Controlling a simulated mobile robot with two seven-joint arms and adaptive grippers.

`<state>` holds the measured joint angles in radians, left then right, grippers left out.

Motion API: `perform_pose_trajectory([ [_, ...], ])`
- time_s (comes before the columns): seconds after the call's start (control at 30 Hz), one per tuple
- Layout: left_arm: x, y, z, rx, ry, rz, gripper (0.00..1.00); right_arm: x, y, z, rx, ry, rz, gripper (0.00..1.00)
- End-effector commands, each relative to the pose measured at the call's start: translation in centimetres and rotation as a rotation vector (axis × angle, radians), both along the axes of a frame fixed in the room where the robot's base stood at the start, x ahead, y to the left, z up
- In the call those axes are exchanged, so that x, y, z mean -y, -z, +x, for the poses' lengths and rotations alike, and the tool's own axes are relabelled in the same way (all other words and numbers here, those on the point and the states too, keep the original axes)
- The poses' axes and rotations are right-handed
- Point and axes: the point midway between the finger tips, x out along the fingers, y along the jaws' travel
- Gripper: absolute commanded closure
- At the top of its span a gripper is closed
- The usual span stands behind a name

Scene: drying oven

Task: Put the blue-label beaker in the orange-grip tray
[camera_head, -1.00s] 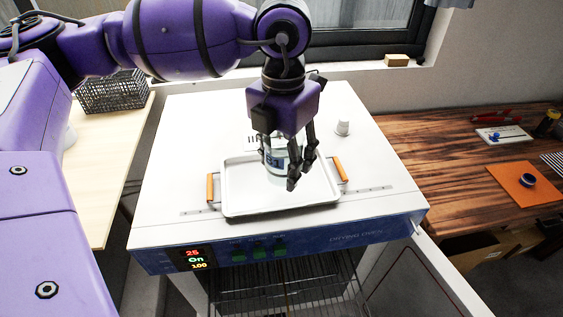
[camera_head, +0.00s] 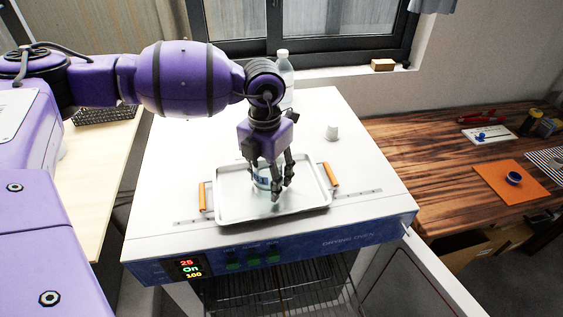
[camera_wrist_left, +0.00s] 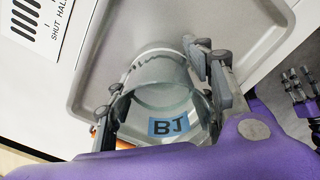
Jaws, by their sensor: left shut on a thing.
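The clear glass beaker with a blue label shows behind the fingers in the head view (camera_head: 261,181). In the left wrist view the beaker (camera_wrist_left: 165,92) has "BJ" on its blue label. My left gripper (camera_head: 269,187) points down, shut on the beaker with a finger on either side. The beaker is upright within the outline of the metal tray (camera_head: 231,205), which has orange grips at both ends. I cannot tell whether the beaker's base touches the tray floor. My right gripper (camera_wrist_left: 298,82) shows small at the right edge of the left wrist view, its fingers apart.
The tray lies on top of the white drying oven (camera_head: 165,190). A white knob (camera_head: 332,132) stands behind it to the right, and a clear bottle (camera_head: 284,75) near the window. A wooden table (camera_head: 440,150) with an orange mat (camera_head: 495,180) is at right.

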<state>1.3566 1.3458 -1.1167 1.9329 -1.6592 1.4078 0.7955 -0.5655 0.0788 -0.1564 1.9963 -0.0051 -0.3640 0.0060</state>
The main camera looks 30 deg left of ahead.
Motion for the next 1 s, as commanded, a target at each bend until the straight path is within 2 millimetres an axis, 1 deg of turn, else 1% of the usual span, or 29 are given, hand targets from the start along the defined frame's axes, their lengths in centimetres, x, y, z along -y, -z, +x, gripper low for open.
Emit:
perform_pose_trajectory([
  [0.2, 0.0, 0.5, -0.1, -0.004, -0.001, -0.001, 0.79, 0.1, 0.6, -1.2, -0.023, 0.004, -0.001, 0.6],
  [0.23, 0.0, 0.5, -0.1, -0.003, -0.001, -0.001, 0.48, 0.2, 0.7, -1.3, -0.025, 0.004, -0.001, 0.6],
  [0.3, 0.0, 0.5, -0.1, -0.003, -0.001, 0.0, 0.39, 0.2, 0.8, -1.5, -0.029, 0.005, -0.002, 0.6],
  [0.37, 0.0, 0.4, -0.1, -0.003, -0.001, 0.0, 0.32, 0.2, 0.9, -1.6, -0.03, 0.005, -0.002, 0.6],
  [0.63, 0.0, 0.4, -0.1, -0.003, -0.001, 0.0, 0.32, 0.1, 0.6, -1.0, -0.021, 0.003, -0.001, 0.6],
  [0.77, 0.0, -0.3, 0.0, 0.0, -0.001, 0.0, 0.32, 0.0, 0.2, -0.6, -0.011, 0.002, 0.0, 0.6],
  [0.87, 0.0, -1.6, 0.0, 0.0, -0.001, 0.0, 0.32, 0.0, 0.2, -0.4, -0.007, 0.002, 0.0, 0.6],
  [0.97, 0.0, -3.6, 0.1, 0.001, -0.001, -0.001, 0.32, 0.0, 0.3, -0.3, -0.006, 0.001, 0.001, 0.6],
  [1.0, 0.0, -4.5, 0.1, 0.002, 0.0, 0.0, 0.32, 0.0, 0.3, -0.3, -0.007, 0.001, 0.001, 0.6],
])
